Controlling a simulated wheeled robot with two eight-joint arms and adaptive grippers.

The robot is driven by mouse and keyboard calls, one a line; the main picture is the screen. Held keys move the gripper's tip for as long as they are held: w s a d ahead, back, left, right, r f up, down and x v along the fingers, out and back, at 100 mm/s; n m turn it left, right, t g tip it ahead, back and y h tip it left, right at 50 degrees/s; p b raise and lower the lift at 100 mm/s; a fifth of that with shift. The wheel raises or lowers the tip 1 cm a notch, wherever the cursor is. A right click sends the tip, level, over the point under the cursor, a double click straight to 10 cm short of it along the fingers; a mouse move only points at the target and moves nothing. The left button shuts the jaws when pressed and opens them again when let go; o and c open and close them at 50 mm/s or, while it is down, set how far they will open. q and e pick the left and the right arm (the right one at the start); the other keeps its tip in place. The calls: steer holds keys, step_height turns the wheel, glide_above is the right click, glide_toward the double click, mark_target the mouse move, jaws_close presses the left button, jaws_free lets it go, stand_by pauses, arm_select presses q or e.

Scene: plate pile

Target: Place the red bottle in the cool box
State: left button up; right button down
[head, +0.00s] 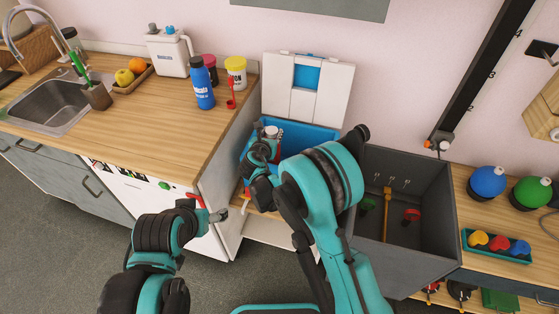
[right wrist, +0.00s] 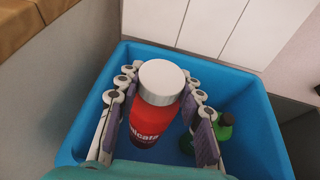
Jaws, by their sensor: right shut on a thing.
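The red bottle (right wrist: 151,122) has a white cap and stands upright between the fingers of my right gripper (right wrist: 160,125). My right gripper is shut on it, inside the opening of the blue cool box (right wrist: 252,112). I cannot tell whether the bottle touches the floor of the box. In the head view the cool box (head: 318,135) has its white lid raised against the wall. My right arm hides much of the box and most of the bottle there. My left gripper (head: 217,215) is low in front of the white cabinet, away from the box; its fingers are too small to read.
A green bottle (right wrist: 222,131) is inside the cool box, right of the right gripper. A wooden counter (head: 130,115) with a blue bottle (head: 202,88) lies to the left. A dark grey bin (head: 425,185) stands right of the box.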

step_height(320, 180, down, 8)
steer(key=b, duration=0.2)
steer(key=shift+r+b, duration=0.2)
steer(key=shift+b, duration=0.2)
steer(key=shift+f, duration=0.5)
steer(key=shift+s+f, duration=0.1)
